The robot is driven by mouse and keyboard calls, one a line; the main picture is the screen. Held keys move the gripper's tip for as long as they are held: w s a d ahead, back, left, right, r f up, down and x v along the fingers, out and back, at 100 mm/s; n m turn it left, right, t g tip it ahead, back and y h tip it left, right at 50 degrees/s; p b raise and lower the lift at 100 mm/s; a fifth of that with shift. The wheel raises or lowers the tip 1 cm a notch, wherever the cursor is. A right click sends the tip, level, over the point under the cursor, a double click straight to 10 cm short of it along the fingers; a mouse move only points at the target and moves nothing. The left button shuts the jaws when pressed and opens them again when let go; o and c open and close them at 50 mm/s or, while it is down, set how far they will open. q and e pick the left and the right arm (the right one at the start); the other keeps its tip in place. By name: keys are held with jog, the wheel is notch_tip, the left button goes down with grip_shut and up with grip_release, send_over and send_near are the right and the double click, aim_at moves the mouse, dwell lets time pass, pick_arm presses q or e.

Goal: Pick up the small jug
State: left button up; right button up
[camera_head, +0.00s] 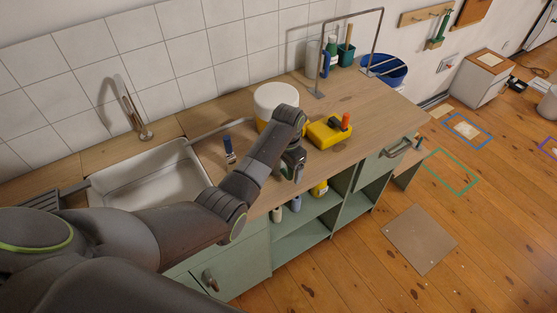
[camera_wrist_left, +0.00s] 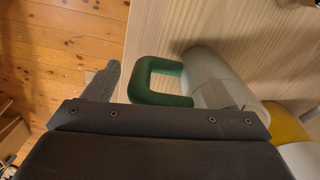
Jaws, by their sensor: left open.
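The small jug shows in the left wrist view as a pale grey-white round body (camera_wrist_left: 207,70) with a green loop handle (camera_wrist_left: 150,82). The handle sits in front of my left gripper (camera_wrist_left: 160,74), in the space between the finger sides. One dark finger shows left of the handle; the other I cannot make out clearly against the jug. The left gripper is open, and I cannot tell whether it touches the handle. In the head view my left gripper (camera_head: 291,168) is low at the counter's front edge; my arm and gripper mostly hide the jug there. My right gripper is not in view.
On the wooden counter (camera_head: 358,137) stand a white tub (camera_head: 277,100), a yellow item with an orange part (camera_head: 329,131) and a blue-handled brush (camera_head: 229,149). A sink (camera_head: 155,180) is at left. A blue bucket (camera_head: 386,70) and metal frame stand at the far end.

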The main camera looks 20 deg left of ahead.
pick_arm(q)
jog(key=shift+f, duration=0.6)
jog(key=c, duration=1.4)
jog(key=shift+r, duration=0.1)
jog(key=shift+c, duration=0.2)
jog(key=shift+w+r, duration=0.1)
jog(key=shift+r, duration=0.05)
